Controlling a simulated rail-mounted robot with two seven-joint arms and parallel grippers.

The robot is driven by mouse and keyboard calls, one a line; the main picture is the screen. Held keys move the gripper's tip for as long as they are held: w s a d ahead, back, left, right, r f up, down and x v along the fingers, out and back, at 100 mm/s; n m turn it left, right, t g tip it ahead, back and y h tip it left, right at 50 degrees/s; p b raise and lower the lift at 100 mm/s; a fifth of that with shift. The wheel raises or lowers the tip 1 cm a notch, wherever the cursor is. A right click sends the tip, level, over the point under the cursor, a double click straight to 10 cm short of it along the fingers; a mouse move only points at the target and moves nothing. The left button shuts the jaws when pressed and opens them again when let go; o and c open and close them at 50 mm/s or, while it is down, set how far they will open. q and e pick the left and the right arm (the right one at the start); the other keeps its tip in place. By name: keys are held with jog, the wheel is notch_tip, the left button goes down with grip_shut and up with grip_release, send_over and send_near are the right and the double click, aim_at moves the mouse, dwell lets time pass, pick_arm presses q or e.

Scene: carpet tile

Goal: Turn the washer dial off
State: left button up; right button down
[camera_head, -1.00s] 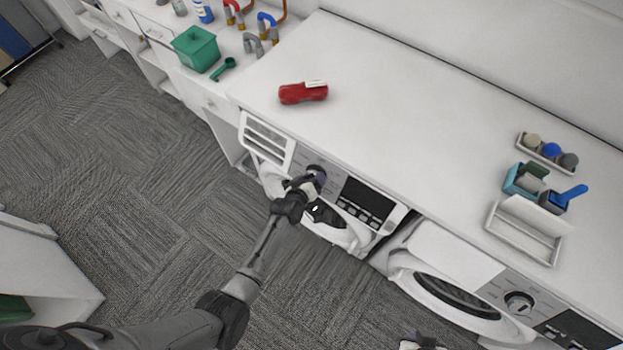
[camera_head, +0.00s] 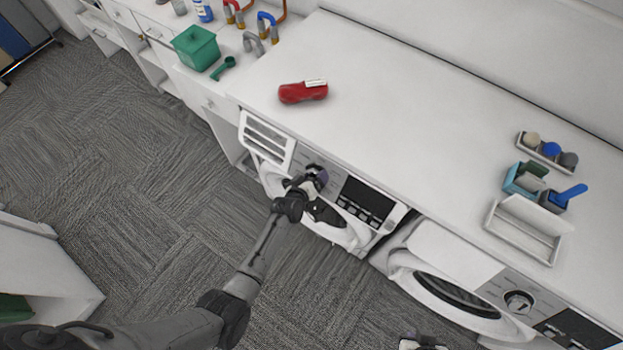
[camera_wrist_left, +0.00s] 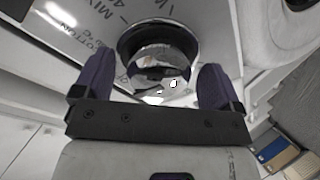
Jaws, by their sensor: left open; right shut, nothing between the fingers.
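The left washer (camera_head: 345,238) is under the counter, with a control panel and a dark display (camera_head: 366,200). Its round, shiny dial (camera_wrist_left: 160,62) shows in the left wrist view, on a panel with printed program marks. My left gripper (camera_head: 318,178) is at this panel in the head view. In the wrist view its purple fingers (camera_wrist_left: 156,84) are open, one on each side of the dial; whether they touch it I cannot tell. In the head view the gripper mostly covers the dial. My right gripper (camera_head: 422,342) is shut and empty at the bottom edge, partly cut off.
A second washer (camera_head: 447,258) with its own dial (camera_head: 518,302) stands to the right. The counter above holds a red object (camera_head: 303,92), small trays and a green bin (camera_head: 196,48). The carpet floor in front is clear.

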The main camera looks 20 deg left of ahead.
pick_arm(q)
jog(key=v, duration=1.3)
jog(key=shift+s+r, duration=0.25)
jog(key=shift+s, duration=0.1)
